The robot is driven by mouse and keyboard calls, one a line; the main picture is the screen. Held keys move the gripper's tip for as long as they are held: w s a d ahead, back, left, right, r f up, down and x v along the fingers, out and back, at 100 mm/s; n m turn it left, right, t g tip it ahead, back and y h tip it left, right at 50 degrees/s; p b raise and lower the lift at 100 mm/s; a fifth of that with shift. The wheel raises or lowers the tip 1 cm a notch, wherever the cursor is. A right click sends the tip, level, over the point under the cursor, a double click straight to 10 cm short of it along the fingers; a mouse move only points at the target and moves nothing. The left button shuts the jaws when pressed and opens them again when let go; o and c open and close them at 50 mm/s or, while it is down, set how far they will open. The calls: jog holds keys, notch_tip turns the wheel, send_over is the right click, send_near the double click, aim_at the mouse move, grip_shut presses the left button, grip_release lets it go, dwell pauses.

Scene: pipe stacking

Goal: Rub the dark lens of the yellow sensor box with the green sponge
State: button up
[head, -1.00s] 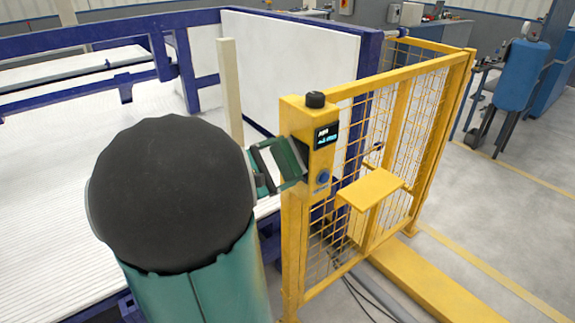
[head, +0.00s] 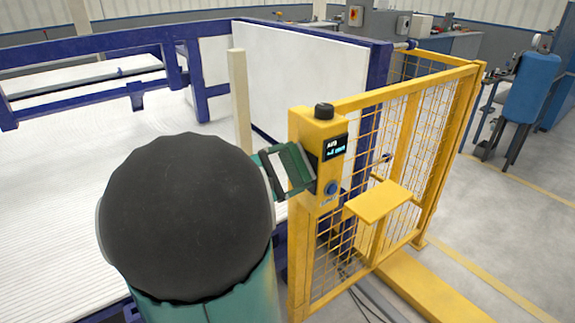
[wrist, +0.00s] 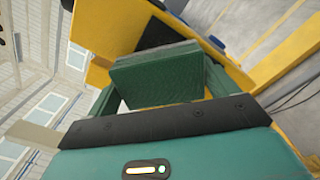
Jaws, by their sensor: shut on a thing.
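The yellow sensor box (head: 306,130) sits on top of the yellow fence post, with a black knob, a small lit screen and a blue button. My gripper (head: 288,170) is at the box's left side. In the wrist view, its two green fingers (wrist: 160,88) are shut on the green sponge (wrist: 155,80), a block with a greyish far edge. The dark lens (wrist: 155,32) shows just beyond the sponge, against the yellow box in the wrist view. The sponge covers part of it. I cannot tell whether sponge and lens touch.
A yellow mesh fence (head: 400,140) runs back from the box. A small yellow shelf (head: 383,200) juts out to its right. A pale upright post (head: 240,105) and a white panel (head: 310,75) stand behind my gripper. Open floor lies at the right.

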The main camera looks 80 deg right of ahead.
aim_at(318, 173)
jog(key=shift+s+a, duration=1.7)
jog(key=shift+s, duration=0.25)
jog(key=v, duration=0.6)
jog(key=shift+w, duration=0.15)
jog(key=shift+v, duration=1.45)
